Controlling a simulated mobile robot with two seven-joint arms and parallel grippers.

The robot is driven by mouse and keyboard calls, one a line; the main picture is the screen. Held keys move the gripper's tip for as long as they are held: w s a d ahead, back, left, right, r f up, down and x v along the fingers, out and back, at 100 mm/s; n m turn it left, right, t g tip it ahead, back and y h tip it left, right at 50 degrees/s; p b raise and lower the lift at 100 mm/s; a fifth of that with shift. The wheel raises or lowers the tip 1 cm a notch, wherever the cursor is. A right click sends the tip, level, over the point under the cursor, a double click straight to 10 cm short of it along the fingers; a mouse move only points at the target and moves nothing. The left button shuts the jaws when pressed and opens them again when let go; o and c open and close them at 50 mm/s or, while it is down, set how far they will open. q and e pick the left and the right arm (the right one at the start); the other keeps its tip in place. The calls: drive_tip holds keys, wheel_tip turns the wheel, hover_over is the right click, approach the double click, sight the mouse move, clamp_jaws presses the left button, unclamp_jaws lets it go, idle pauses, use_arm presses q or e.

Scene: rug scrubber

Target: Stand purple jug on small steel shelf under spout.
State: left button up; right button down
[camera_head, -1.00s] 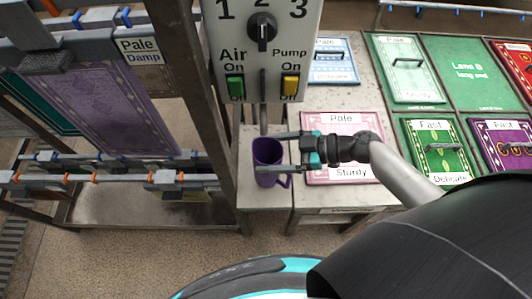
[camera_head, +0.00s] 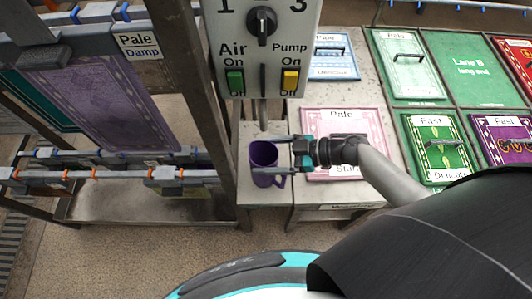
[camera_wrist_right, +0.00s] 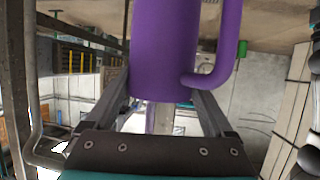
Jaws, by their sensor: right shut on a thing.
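The purple jug (camera_head: 264,160) is upright in the head view, at the small steel shelf (camera_head: 262,197) below the control panel. I cannot tell whether its base touches the shelf. The spout (camera_head: 263,115) comes down from the panel just behind the jug's open top. My right gripper (camera_head: 274,154) reaches in from the right with its fingers on either side of the jug, shut on it. In the right wrist view the jug (camera_wrist_right: 175,50) fills the upper middle between the fingers, its handle at the right. My left gripper is not in view.
The panel (camera_head: 262,50) with a dial and green and yellow switches stands right above. A steel post (camera_head: 205,100) and a rack with a purple rug (camera_head: 120,105) are at the left. A pink Pale Sturdy board (camera_head: 345,130) lies under my right arm.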

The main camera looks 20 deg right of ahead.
unclamp_jaws()
drive_tip(key=v, duration=1.2)
drive_tip(key=shift+b, duration=0.45)
drive_tip(key=shift+r, duration=0.1)
